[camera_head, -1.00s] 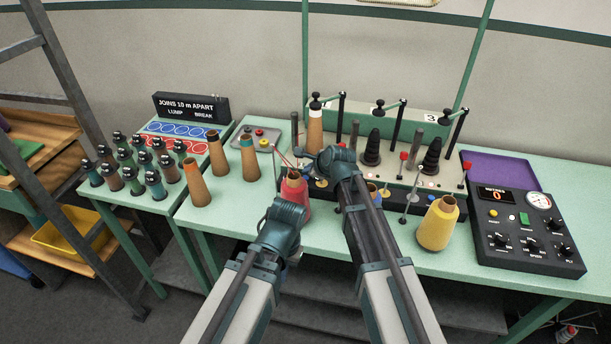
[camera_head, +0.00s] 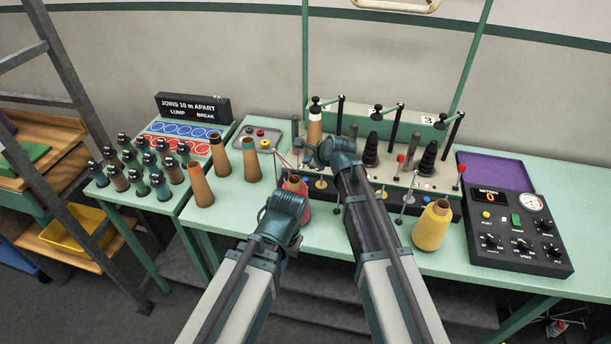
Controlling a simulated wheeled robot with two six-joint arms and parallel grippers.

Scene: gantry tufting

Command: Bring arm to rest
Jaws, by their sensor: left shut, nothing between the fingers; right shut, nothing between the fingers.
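My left gripper (camera_head: 284,207) is at the front edge of the green table (camera_head: 330,238), in front of the red yarn cone (camera_head: 298,187), and covers part of it. My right gripper (camera_head: 322,152) is higher up, over the machine with the spindles, in front of the brown cone with a white top (camera_head: 315,124). Both are shut, with nothing seen in them; their fingertips are mostly hidden behind the wrists. I cannot tell whether either touches anything. The yellow cone (camera_head: 433,226) stands upright to the right of my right arm.
Brown cones (camera_head: 201,186) stand left of my grippers. Several small dark-capped bobbins (camera_head: 139,183) are on the left side table. A control box with dials (camera_head: 516,232) and a purple tray (camera_head: 494,170) are at right. A ladder (camera_head: 75,90) stands at far left.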

